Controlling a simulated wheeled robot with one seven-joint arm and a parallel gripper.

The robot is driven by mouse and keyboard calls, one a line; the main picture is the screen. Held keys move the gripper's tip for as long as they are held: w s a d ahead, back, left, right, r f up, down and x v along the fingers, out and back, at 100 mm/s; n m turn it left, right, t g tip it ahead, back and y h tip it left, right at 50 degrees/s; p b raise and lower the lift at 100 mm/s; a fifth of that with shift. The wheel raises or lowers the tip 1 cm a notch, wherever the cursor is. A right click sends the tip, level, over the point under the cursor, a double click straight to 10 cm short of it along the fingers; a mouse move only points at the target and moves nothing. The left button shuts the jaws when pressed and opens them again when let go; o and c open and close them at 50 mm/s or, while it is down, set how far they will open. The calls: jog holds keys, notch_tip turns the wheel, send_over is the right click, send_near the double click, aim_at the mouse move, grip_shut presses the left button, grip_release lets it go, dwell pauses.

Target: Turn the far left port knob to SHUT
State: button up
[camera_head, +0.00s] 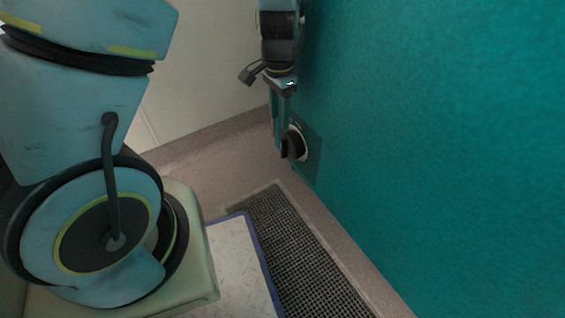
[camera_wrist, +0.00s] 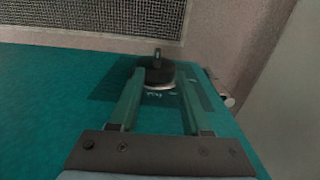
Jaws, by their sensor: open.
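A dark round port knob (camera_head: 295,143) with a pale ring at its base sits on the teal wall in the head view. In the wrist view the knob (camera_wrist: 157,74) has a small stub pointing away from the wall and a darker plate behind it. Small pale lettering beside it is too small to read. My gripper (camera_head: 282,146) points down along the wall at the knob. In the wrist view my gripper (camera_wrist: 160,76) is open, with one finger on each side of the knob. I cannot tell whether either finger touches it.
The teal wall (camera_head: 440,140) runs along the right of the head view. A dark grate (camera_head: 300,245) lies in the floor below, beside a blue-edged white panel (camera_head: 238,265). A pale wall (camera_head: 215,65) closes the far end. A small pale fitting (camera_wrist: 229,101) shows right of the knob.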

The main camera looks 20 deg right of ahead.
aim_at(283, 140)
jog(key=shift+s+d+f+b, duration=0.1)
jog(key=shift+d+f+b, duration=0.05)
jog(key=shift+f, duration=0.35)
jog(key=shift+s+d+f+b, duration=0.1)
jog(key=shift+d+f+b, duration=0.05)
jog(key=shift+f, duration=0.35)
notch_tip(283, 140, down, 10)
jog(key=b, duration=0.4)
jog(key=shift+f+b, duration=0.1)
jog(key=shift+b, duration=0.2)
jog(key=shift+c, duration=0.4)
grip_shut()
